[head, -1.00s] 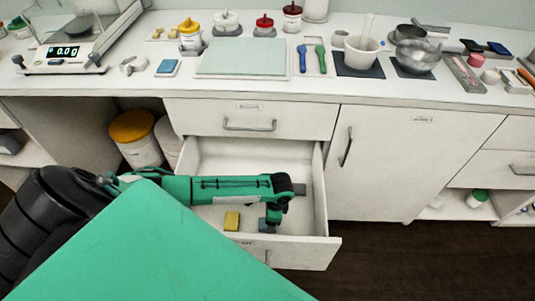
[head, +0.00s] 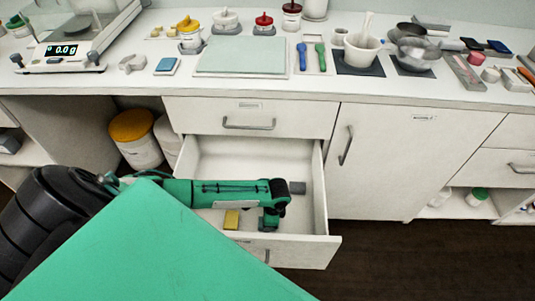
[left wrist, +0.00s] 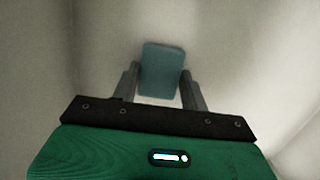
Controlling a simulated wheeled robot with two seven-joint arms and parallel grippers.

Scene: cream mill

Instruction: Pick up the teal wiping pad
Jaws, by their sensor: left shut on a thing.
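The teal wiping pad (left wrist: 162,70) shows in the left wrist view, upright between the two grey fingers of my left gripper (left wrist: 160,78). The fingers are shut on its sides, and its far end sticks out past the fingertips. In the head view my left gripper (head: 268,222) points down inside the open drawer (head: 318,200), near its front. There the arm and gripper hide most or all of the pad. I cannot tell whether the pad touches the drawer floor. My right gripper is in neither view.
A yellow pad (head: 231,219) lies in the drawer just left of the gripper, and a grey pad (head: 297,187) lies farther back on the right. The drawer walls stand close around the hand. Above is a counter (head: 130,85) with jars, bowls and a scale (head: 75,50).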

